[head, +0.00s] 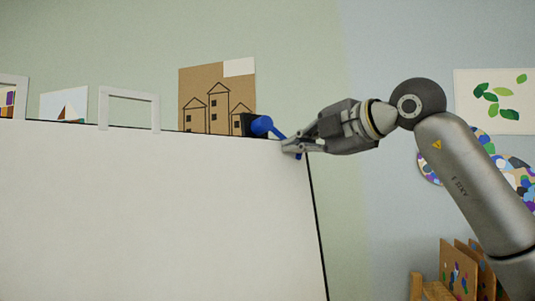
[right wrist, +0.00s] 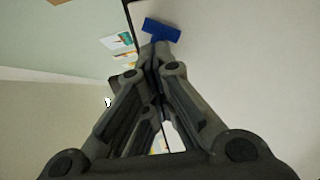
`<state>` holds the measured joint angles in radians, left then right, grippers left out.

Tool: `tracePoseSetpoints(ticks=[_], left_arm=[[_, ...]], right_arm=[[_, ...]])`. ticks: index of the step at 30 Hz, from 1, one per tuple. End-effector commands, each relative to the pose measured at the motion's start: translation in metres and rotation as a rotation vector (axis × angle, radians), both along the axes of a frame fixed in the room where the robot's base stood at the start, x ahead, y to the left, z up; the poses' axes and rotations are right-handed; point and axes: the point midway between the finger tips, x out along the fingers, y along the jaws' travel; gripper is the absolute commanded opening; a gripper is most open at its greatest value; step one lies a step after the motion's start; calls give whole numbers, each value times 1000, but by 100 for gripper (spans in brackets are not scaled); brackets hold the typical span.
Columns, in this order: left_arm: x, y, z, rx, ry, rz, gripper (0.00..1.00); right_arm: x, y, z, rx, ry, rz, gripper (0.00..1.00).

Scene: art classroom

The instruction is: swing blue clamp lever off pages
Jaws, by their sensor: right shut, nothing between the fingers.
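The blue clamp lever (head: 278,135) sits at the top right corner of a large white board (head: 150,205), with a black clamp body (head: 251,125) and a round blue hub. The lever slants down to the right from the hub. It also shows as a blue bar in the right wrist view (right wrist: 162,30), just beyond the fingertips. My right gripper (head: 288,148) is shut and empty, its tips beside the lever's lower end; I cannot tell whether they touch. The tips also show in the right wrist view (right wrist: 155,50). No separate page edges can be made out. My left gripper is out of view.
A light grey handle-like frame (head: 130,96) stands up at the board's top edge. Behind, a brown house picture (head: 208,98) hangs on the wall. At the right are a leaf picture (head: 495,100) and a wooden rack with boards (head: 455,270).

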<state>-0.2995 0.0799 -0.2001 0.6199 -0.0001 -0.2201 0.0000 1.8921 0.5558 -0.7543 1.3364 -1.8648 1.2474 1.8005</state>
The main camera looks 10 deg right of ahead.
Motion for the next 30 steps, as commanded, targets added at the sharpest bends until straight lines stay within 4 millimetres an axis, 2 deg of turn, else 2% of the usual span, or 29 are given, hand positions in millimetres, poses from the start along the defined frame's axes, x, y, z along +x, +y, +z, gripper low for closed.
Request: tracePoseSetpoints(ticks=[1, 9, 22, 30], left_arm=[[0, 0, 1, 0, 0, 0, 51], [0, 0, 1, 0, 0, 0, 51], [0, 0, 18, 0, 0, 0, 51], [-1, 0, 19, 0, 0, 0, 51]], right_arm=[[5, -1, -5, -3, 13, -5, 0], [5, -1, -6, -3, 12, -5, 0], [12, -5, 11, -4, 12, -5, 0], [13, -6, 11, -3, 11, -4, 0]])
